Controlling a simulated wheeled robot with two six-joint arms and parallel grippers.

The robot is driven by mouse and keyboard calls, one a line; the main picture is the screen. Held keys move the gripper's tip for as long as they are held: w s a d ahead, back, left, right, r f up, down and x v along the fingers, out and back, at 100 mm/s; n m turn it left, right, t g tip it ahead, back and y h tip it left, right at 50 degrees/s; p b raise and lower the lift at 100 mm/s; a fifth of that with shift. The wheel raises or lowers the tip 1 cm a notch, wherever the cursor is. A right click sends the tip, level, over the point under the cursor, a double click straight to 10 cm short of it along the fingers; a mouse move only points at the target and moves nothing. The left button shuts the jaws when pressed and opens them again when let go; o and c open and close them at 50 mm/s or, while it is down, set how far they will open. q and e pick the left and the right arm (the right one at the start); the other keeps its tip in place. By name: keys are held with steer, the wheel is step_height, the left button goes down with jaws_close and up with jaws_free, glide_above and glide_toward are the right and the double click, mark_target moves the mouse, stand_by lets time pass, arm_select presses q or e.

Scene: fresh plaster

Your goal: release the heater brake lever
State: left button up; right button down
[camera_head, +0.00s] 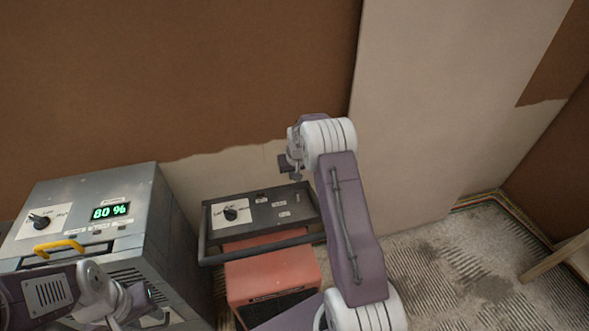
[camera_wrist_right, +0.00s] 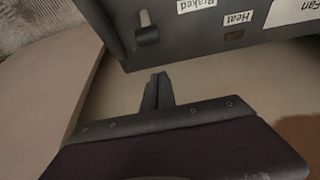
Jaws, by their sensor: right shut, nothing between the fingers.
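The heater (camera_head: 270,268) is a red-orange unit with a dark control panel (camera_head: 245,215) and a dark bar frame along its front. In the right wrist view, the small brake lever (camera_wrist_right: 146,30) sits near the end of the panel, beside a label reading "Braked". Its pale grip points up in that picture. My right gripper (camera_head: 290,168) is over the panel's far right corner. In the wrist view its fingers (camera_wrist_right: 157,90) are shut and empty, just below the panel edge and apart from the lever. My left gripper (camera_head: 138,300) is low at left, its fingers unclear.
A grey metal machine (camera_head: 180,220) with a green "80 %" display (camera_head: 110,211), a knob and a yellow handle (camera_head: 60,247) stands left of the heater. The partly plastered wall (camera_head: 440,110) is close behind. Ridged floor (camera_head: 460,270) is open at right.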

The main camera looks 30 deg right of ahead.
mark_target(298, 195)
steer(key=s, duration=0.2)
steer(key=s+a, duration=0.1)
steer(key=s, duration=0.1)
